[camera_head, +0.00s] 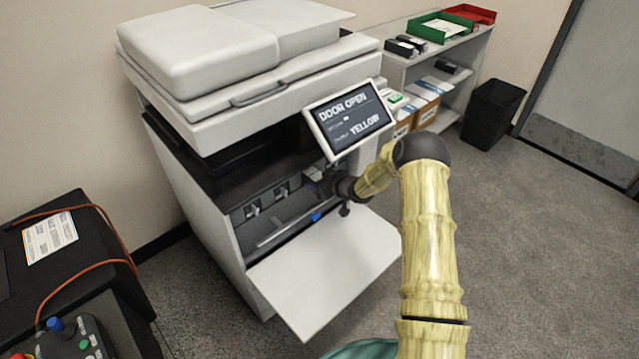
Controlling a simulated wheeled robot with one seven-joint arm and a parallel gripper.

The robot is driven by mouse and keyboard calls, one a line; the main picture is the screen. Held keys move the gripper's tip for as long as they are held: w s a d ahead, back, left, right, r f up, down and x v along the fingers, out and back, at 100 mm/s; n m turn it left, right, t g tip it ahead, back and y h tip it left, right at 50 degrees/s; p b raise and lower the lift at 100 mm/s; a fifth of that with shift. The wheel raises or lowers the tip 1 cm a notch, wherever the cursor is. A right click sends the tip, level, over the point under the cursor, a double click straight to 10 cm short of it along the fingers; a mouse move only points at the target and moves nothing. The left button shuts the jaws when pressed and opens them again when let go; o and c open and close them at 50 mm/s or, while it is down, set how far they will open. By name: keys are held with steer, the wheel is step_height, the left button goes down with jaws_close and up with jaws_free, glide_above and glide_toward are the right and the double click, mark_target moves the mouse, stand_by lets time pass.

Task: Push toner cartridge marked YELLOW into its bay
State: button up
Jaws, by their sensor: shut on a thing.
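The printer (205,190) has its front door (325,270) folded down. Its screen (350,118) reads "DOOR OPEN" and "YELLOW". A row of toner bays (267,201) shows inside the dark opening, with a pale bar and a small blue part (316,216) below. My gripper (335,187) reaches in at the right end of this row, under the screen. It is shut on a toner cartridge, mostly hidden by the gripper and wrist. I cannot read a YELLOW mark on it, nor tell how deep it sits in its bay.
The screen overhangs close above my wrist. Behind are a shelf (455,62) with green (438,27) and red (470,13) trays and boxes, and a black bin (492,112). A black case (70,270) with an orange cable stands at left. The carpet at right is clear.

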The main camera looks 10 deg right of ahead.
steer(key=shift+w+a+r, duration=0.1)
steer(key=shift+w+a, duration=0.15)
steer(key=shift+w, duration=0.05)
steer(key=o, duration=1.3)
steer(key=shift+o, duration=0.7)
steer(key=shift+s+d, duration=0.1)
steer(key=shift+s+d+r, duration=0.2)
steer(key=shift+s+r, duration=0.05)
steer(key=p+v, duration=0.6)
steer(key=v, duration=0.6)
stand_by(1.6)
steer(key=shift+s, duration=0.1)
